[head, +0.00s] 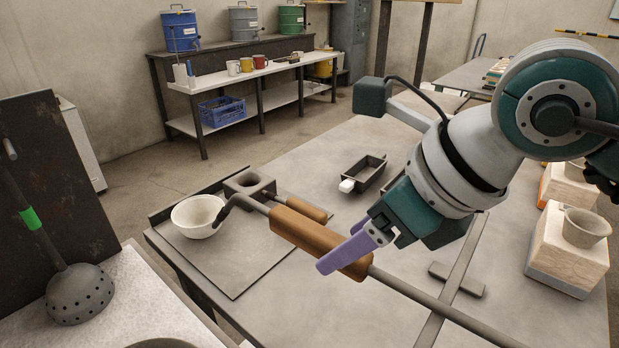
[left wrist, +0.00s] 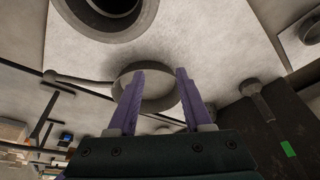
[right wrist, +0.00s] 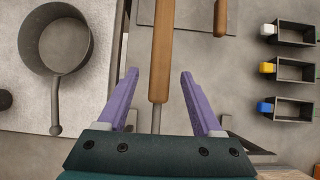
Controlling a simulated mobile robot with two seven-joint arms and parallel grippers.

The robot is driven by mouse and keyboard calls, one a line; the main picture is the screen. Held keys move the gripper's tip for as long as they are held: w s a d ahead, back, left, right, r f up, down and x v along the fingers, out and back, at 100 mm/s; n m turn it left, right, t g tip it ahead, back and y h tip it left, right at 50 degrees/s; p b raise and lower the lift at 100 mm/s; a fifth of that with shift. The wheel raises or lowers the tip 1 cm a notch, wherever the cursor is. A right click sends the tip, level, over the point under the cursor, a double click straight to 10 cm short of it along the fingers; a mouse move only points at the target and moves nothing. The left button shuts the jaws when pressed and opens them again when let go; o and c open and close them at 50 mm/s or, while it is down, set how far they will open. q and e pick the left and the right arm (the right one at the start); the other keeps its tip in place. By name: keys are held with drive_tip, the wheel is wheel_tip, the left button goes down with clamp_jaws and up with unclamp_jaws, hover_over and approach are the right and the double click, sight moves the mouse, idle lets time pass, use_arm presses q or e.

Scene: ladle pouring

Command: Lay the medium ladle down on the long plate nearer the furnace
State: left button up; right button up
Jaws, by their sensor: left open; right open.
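A ladle with a pale bowl (head: 190,222), a bent neck and a wooden grip (head: 295,230) reaches across a flat grey plate (head: 235,275). The neck meets the bowl's right rim. Its steel rod runs on to the lower right. My right gripper (head: 345,255) is open at the rear of the wooden grip; in the right wrist view the grip (right wrist: 160,45) lies between the spread fingers. Whether they touch it, I cannot tell. My left gripper (left wrist: 157,82) is open, by a round grey vessel (left wrist: 150,100); it is outside the head view.
A pale, rough-topped block (head: 100,315) stands at the lower left, with a perforated skimmer (head: 80,293) over it. A square block with a hole (head: 248,185) and a second wooden handle (head: 305,209) lie beyond the ladle. A mould (head: 365,172) sits mid-table.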

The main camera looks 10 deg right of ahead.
drive_tip(key=s+d+r+p, duration=0.1)
drive_tip(key=s+r+p, duration=0.1)
drive_tip(key=r, duration=0.5)
drive_tip(key=s+d+r+p, duration=0.2)
drive_tip(key=r+p, duration=0.1)
drive_tip(key=r, duration=0.5)
drive_tip(key=shift+r, duration=0.2)
drive_tip(key=shift+d, duration=0.1)
